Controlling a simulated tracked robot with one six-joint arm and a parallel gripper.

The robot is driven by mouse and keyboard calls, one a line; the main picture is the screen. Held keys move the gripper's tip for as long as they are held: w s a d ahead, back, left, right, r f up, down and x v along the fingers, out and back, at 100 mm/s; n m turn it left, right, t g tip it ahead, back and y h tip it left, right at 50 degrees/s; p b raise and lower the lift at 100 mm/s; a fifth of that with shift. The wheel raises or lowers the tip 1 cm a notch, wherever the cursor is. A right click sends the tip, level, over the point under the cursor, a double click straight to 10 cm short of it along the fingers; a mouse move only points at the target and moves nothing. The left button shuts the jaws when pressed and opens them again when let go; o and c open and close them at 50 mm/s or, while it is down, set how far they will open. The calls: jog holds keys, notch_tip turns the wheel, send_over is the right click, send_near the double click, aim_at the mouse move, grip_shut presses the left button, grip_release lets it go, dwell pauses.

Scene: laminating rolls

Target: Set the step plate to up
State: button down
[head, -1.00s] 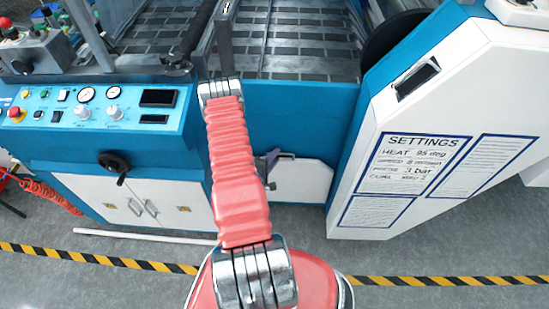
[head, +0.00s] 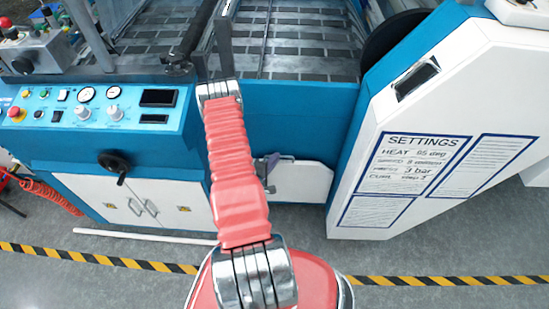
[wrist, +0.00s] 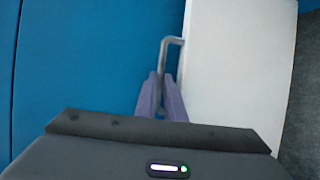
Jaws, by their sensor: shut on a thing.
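A white plate (head: 303,180), which looks like the step plate, sits low against the blue machine front. It also shows in the wrist view (wrist: 232,60), right of a blue panel. A grey bent handle (wrist: 172,40) is at the plate's left edge. My gripper (wrist: 163,97) has purple fingers, shut on this handle. In the head view my gripper (head: 272,165) is small at the plate's left edge, partly behind my red arm. I cannot tell the plate's exact tilt.
A control panel (head: 100,108) with gauges and a black hand crank (head: 115,165) is on the left. A white side housing (head: 440,120) with a settings sheet stands on the right. A white rod (head: 145,236) lies on the floor near striped tape (head: 100,259).

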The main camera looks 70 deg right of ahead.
jog(key=shift+s+a+f, duration=0.15)
jog(key=shift+a+f, duration=0.15)
jog(key=shift+a, duration=0.3)
jog(key=c, duration=1.8)
grip_release()
jog(key=shift+c, duration=0.2)
jog(key=shift+r, duration=0.1)
jog(key=v, duration=1.3)
jog(key=shift+a+r, duration=0.15)
jog(key=shift+a, duration=0.1)
